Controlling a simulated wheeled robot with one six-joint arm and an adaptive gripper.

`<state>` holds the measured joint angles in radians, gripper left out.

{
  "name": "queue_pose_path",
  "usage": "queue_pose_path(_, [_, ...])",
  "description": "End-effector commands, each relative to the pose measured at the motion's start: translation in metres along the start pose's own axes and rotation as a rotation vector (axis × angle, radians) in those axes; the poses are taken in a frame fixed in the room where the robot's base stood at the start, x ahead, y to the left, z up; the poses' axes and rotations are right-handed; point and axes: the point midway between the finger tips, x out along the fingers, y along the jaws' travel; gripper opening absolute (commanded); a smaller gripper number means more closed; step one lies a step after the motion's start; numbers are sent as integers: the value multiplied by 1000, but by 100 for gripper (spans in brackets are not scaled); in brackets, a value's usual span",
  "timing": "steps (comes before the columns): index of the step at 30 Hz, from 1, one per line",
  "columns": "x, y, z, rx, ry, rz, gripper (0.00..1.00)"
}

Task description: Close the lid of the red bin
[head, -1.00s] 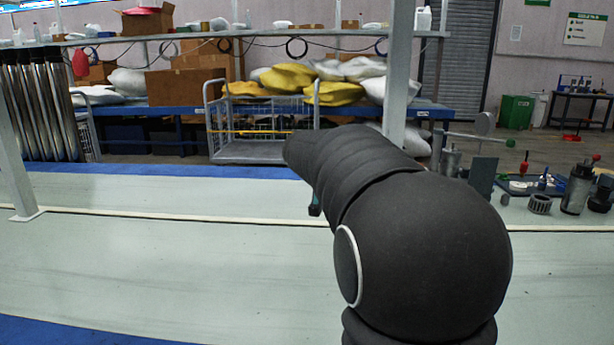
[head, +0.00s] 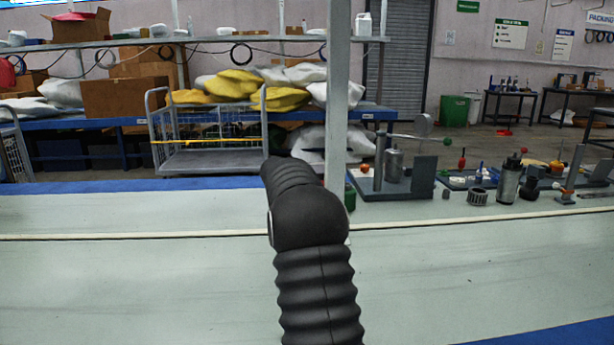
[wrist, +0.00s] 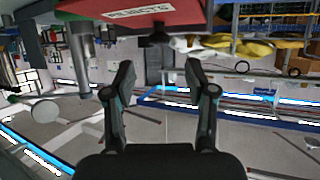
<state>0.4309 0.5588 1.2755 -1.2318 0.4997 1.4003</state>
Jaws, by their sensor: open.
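A red surface with a white label reading REJECTS (wrist: 185,14) shows at the top edge of the wrist view, where the scene is upside down. It looks like part of the red bin, but most of it is out of frame and I cannot tell how its lid stands. My gripper (wrist: 160,80) is open and empty in the wrist view, its two dark fingers apart and clear of the red surface. In the head view my black arm hides the gripper, and I cannot make out the bin there.
A long pale bench (head: 150,280) fills the foreground. A grey post (head: 337,90) rises just behind my arm. A grey fixture (head: 423,178) and several pump parts stand at right. A wire cart (head: 207,160) stands behind, and a green bin (head: 455,111) is far back.

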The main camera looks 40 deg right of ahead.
Motion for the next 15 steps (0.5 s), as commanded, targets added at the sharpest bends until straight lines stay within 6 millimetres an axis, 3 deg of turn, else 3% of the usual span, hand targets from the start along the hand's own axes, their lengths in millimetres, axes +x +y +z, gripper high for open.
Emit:
queue_pose_path(9, [48, 0, -2, 0, -1, 1, 56])
queue_pose_path(15, [68, 1, -2, 0, 0, 2, 56])
